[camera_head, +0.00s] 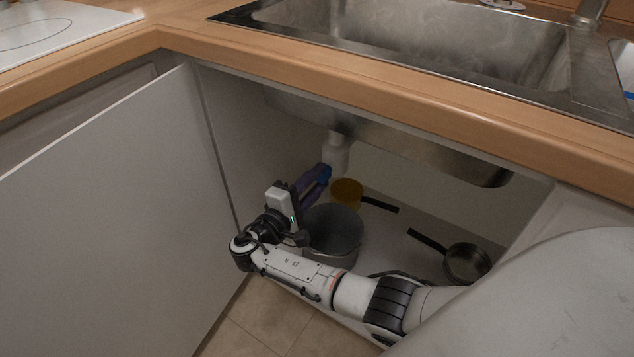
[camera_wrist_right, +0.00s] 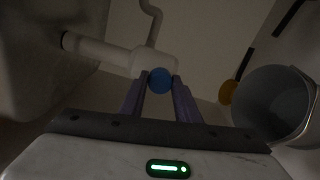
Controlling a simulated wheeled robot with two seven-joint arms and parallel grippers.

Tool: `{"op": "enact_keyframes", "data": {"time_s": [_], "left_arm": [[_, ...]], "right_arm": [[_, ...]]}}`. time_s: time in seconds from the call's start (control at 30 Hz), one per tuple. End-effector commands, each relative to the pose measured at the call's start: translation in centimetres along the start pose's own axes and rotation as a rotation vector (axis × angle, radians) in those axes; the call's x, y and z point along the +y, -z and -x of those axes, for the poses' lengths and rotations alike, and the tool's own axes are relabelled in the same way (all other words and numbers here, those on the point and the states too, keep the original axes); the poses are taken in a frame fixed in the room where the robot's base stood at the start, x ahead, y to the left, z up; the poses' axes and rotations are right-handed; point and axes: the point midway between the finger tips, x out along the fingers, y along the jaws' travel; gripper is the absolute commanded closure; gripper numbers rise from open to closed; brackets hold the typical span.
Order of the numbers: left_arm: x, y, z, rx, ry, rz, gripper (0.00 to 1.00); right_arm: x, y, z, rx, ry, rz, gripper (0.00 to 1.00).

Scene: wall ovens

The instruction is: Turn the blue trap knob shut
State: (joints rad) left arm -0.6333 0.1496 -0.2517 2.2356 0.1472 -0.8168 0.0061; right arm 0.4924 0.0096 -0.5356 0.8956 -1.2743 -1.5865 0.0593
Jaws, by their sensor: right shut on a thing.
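The blue trap knob (camera_wrist_right: 160,80) sits on the white drain trap (camera_wrist_right: 110,54) under the sink. In the right wrist view the two purple fingers of my right gripper (camera_wrist_right: 160,82) stand on either side of the knob and are shut on it. In the head view my right gripper (camera_head: 324,172) reaches into the open cabinet, with its fingertips at the lower part of the white trap (camera_head: 336,152). The knob is mostly hidden there by the fingers. My left gripper is not in view.
A large grey pot (camera_head: 333,228) stands close beside my right gripper. A yellow pan (camera_head: 347,192) and a small dark-handled pan (camera_head: 467,262) lie on the cabinet floor. The open cabinet door (camera_head: 110,220) is at left, the sink (camera_head: 420,40) above.

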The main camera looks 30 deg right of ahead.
Motion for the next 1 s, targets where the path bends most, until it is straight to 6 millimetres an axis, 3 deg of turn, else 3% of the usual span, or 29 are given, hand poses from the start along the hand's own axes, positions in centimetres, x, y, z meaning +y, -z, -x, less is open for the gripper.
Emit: {"op": "enact_keyframes", "data": {"time_s": [0.6,0.63,0.7,1.0], "left_arm": [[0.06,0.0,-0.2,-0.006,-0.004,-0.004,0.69],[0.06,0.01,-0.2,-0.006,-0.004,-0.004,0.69],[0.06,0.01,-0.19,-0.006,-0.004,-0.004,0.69],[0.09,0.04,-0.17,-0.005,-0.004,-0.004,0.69]], "right_arm": [[-0.01,0.02,0.01,0.002,0.001,-0.04,0.93],[-0.01,0.02,0.01,0.002,0.001,-0.04,0.66],[-0.01,0.02,0.01,0.002,0.001,-0.039,0.54],[0.01,0.02,0.07,0.002,0.0,-0.038,0.52]]}}
